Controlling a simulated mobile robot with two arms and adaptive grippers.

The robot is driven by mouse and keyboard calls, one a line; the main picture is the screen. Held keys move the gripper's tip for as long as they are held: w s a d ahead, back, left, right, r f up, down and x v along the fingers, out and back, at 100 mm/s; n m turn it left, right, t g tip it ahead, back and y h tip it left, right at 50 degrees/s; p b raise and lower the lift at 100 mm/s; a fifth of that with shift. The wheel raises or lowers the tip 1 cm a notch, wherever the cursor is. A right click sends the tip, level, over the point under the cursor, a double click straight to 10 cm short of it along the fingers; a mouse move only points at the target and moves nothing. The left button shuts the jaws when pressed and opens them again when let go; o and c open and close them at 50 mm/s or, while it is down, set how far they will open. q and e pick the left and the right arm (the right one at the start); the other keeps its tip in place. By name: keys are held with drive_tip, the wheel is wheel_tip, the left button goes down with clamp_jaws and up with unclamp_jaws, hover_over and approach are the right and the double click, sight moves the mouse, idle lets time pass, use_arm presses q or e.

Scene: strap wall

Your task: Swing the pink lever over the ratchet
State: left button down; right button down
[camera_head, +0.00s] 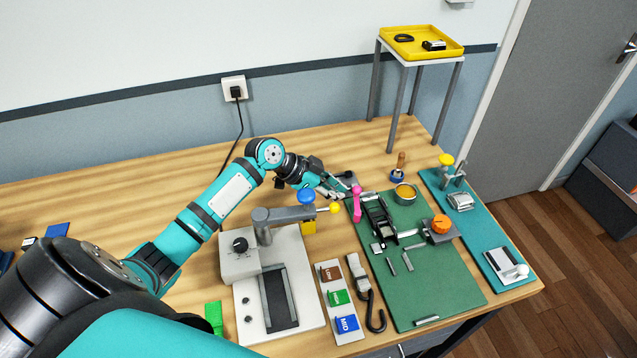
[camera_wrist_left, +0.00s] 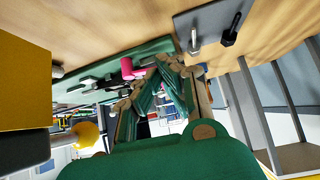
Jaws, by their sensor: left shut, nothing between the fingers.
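The pink lever (camera_head: 357,204) stands upright at the left edge of the green mat (camera_head: 450,280), beside the black ratchet (camera_head: 379,218). My left gripper (camera_head: 338,188) comes in from the left with its fingers just left of the lever's top. It is shut with nothing between the fingers. In the left wrist view, the pink lever (camera_wrist_left: 129,69) shows just beyond the fingers (camera_wrist_left: 160,75). Whether the fingers touch it I cannot tell. The ratchet's lower part is hard to make out in the left wrist view. My right gripper is not in view.
A grey press with a blue knob (camera_head: 306,196) and yellow ball (camera_head: 336,208) stands close below my left gripper. An orange knob (camera_head: 441,224) and a yellow-topped tin (camera_head: 405,192) are on the mat. A strap with a hook (camera_head: 376,312) lies left of it. A table with a yellow tray (camera_head: 422,42) stands behind.

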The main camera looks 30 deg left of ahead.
use_arm(q)
drive_tip(key=shift+w+d+f, duration=0.15)
drive_tip(key=shift+w+d, duration=0.25)
drive_tip(key=shift+d, duration=0.1)
drive_tip(key=shift+w+f+b, duration=0.1)
drive_tip(key=shift+b, duration=0.3)
drive_tip(key=shift+w+m, duration=0.1)
drive_tip(key=shift+m, duration=0.3)
